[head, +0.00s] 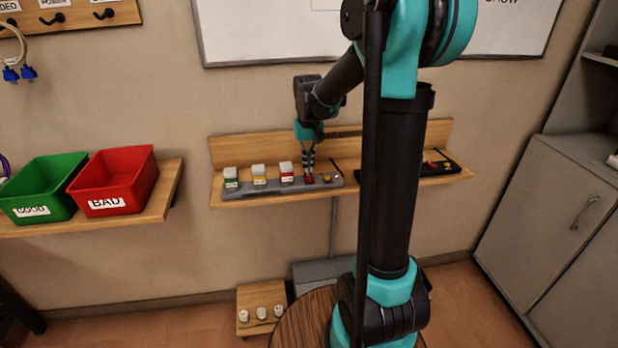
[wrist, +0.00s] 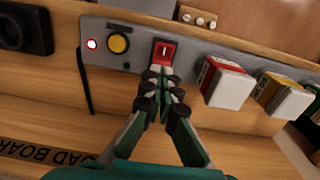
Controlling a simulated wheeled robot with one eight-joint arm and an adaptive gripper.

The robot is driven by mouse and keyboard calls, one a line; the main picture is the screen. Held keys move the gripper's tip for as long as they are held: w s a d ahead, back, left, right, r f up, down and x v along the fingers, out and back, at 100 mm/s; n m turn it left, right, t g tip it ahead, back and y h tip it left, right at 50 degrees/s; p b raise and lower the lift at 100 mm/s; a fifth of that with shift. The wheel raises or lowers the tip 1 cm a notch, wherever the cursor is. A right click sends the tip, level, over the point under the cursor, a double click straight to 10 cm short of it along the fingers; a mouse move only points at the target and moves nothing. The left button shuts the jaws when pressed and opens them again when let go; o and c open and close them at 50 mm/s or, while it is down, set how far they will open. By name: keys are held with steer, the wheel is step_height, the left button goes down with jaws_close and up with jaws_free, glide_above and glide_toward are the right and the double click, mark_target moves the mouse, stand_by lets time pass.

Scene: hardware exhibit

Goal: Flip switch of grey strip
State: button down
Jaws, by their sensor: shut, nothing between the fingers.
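The grey strip (head: 266,190) lies on a wooden wall shelf in the head view. It also shows in the wrist view (wrist: 134,40). Its red rocker switch (wrist: 163,52) sits between a yellow round button and the plugs. My gripper (head: 308,172) is over the switch in the head view. In the wrist view my gripper (wrist: 162,70) is shut, with its fingertips at the lower edge of the switch. I cannot tell if they touch it. A small lamp (wrist: 91,44) on the strip shows red with a bright centre.
Plugs with green, yellow and red bands stand on the strip, the red-banded one (wrist: 226,82) closest to the switch. The yellow button (wrist: 118,43) is on the other side. A black strip (head: 437,168) lies farther right on the shelf (head: 346,146), partly behind my arm. Green (head: 45,186) and red (head: 115,179) bins stand left.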

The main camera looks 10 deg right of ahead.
steer(key=shift+f, duration=0.65)
stand_by(0.3)
steer(key=shift+r, duration=3.55)
steer(key=s+d+f+t, duration=0.2)
steer(key=s+f, duration=0.5)
steer(key=s, duration=0.4)
steer(key=s+d+f+t, duration=0.2)
steer(key=s+f, duration=0.5)
steer(key=s, duration=0.4)
steer(key=shift+f, duration=0.3)
